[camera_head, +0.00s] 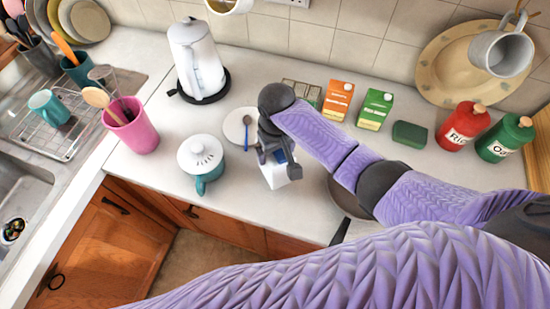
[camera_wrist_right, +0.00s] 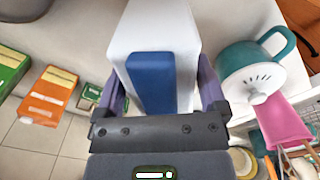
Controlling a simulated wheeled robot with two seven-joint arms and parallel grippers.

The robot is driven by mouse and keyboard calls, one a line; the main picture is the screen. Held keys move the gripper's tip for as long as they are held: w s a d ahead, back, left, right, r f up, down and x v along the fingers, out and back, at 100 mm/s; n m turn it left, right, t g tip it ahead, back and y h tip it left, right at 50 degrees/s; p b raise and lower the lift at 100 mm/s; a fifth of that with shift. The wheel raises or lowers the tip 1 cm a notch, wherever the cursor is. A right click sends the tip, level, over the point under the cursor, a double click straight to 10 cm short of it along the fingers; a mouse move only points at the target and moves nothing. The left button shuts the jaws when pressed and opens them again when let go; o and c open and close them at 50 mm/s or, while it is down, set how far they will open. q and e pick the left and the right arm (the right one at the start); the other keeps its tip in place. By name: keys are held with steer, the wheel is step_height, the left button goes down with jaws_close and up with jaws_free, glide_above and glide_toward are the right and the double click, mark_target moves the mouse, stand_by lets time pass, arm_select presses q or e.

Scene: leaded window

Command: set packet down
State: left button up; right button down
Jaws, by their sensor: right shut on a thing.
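The packet (camera_head: 275,177) is a white box with a blue panel, in the middle of the head view over the front part of the white counter. My right gripper (camera_head: 279,160) is shut on it from above, hiding much of it there. In the right wrist view the packet (camera_wrist_right: 160,35) fills the space between the two fingers of the gripper (camera_wrist_right: 163,82), its blue panel facing the camera. I cannot tell whether its base touches the counter (camera_head: 240,205). My left gripper is not in view.
A teal pot with a white lid (camera_head: 201,158) stands left of the packet, and a saucer with a spoon (camera_head: 234,127) behind left. A dark pan (camera_head: 347,196) is to the right, partly under my arm. Cartons (camera_head: 338,100) stand behind. Bare counter lies between pot and packet.

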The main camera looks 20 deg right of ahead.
step_height(320, 180, down, 3)
steer(key=shift+w+f+b, duration=0.15)
steer(key=shift+b, duration=0.25)
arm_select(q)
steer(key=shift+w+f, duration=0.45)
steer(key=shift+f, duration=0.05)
arm_select(e)
steer(key=shift+f, duration=0.1)
jaws_free()
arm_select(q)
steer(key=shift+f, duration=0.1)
arm_select(e)
step_height(320, 180, up, 11)
steer(key=p, duration=0.3)
steer(key=shift+a+r, duration=0.1)
steer(key=shift+r, duration=0.55)
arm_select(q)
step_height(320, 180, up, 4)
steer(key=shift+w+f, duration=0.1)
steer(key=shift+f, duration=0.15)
